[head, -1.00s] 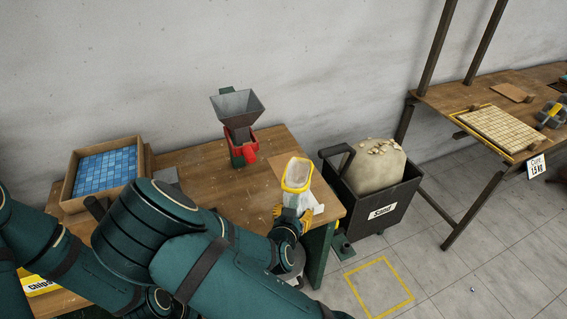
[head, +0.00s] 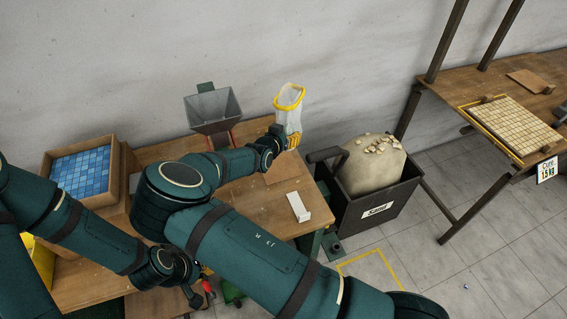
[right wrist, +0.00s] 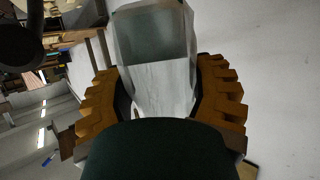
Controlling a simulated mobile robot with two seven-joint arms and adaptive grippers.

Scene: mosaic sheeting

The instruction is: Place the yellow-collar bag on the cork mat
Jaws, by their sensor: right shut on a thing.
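The yellow-collar bag (head: 289,103) is a clear bag with a yellow ring around its open top. It is upright, raised above the far right part of the workbench. My right gripper (head: 293,139) is shut on its lower part; the right wrist view shows the clear bag (right wrist: 160,75) between the orange fingers (right wrist: 160,100). A flat tan square (head: 284,168), apparently the cork mat, lies on the bench below the bag, partly hidden by my right arm. My left gripper (head: 196,292) is low at the bench's front; its fingers are too unclear to read.
A grey hopper (head: 212,106) stands left of the bag, partly behind my right arm. A white block (head: 299,207) lies on the bench (head: 262,207). A box of blue tiles (head: 108,198) is at left. A black sand bin (head: 378,209) and a rack with a tile sheet (head: 510,125) are at right.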

